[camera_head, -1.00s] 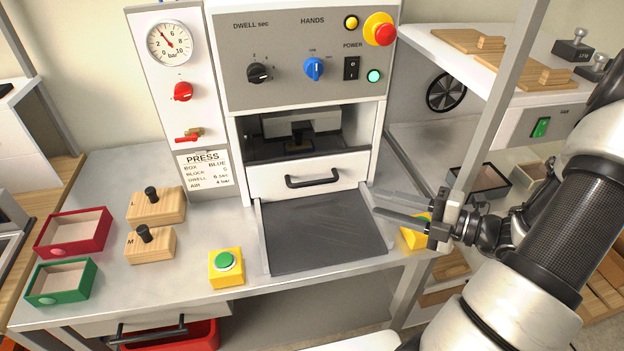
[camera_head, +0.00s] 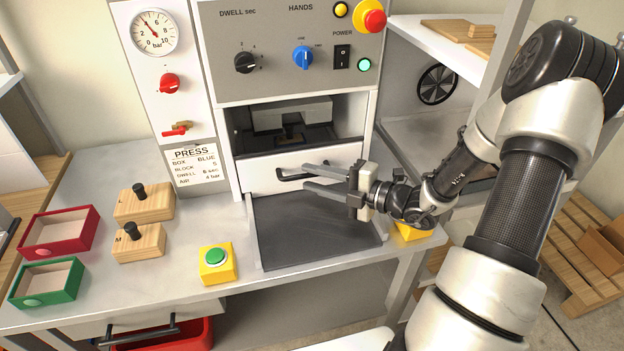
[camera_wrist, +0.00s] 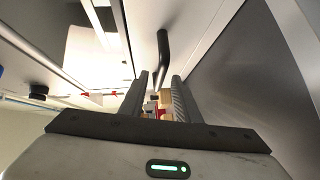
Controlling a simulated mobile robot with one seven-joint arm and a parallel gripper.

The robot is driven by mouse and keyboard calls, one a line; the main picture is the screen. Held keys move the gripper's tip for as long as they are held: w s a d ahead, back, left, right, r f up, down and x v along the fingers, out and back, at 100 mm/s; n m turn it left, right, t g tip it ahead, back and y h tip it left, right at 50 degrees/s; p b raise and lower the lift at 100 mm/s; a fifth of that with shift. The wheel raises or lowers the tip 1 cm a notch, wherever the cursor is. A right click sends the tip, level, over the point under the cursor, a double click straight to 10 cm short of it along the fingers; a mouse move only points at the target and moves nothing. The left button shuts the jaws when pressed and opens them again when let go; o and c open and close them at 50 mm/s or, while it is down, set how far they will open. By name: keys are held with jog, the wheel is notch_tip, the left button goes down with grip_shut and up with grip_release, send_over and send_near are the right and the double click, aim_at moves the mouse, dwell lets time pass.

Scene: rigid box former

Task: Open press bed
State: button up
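The press (camera_head: 205,155) stands at the back of the bench. Its white bed front (camera_head: 258,176) appears closed under the dark press opening, with a black bar handle (camera_head: 287,178) on it. The handle also shows in the wrist view (camera_wrist: 162,45), ahead of and roughly in line with the gap between the fingers. My gripper (camera_head: 306,177) is open and empty in front of the bed's right half. Its fingers point left across the handle and hide the handle's right part. I cannot tell whether a finger touches it.
A dark flat plate (camera_head: 300,240) lies below the bed front. A yellow box with a green button (camera_head: 216,262) stands left of it; another yellow box (camera_head: 412,232) is partly hidden by my arm. Wooden blocks (camera_head: 144,203), a red box (camera_head: 60,232) and a green box (camera_head: 45,282) are farther left.

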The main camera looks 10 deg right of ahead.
jog(key=shift+w+a, duration=0.3)
jog(key=shift+a, duration=0.05)
jog(key=shift+c, duration=0.2)
grip_shut()
jog(key=shift+s+d, duration=0.1)
jog(key=shift+s, duration=0.05)
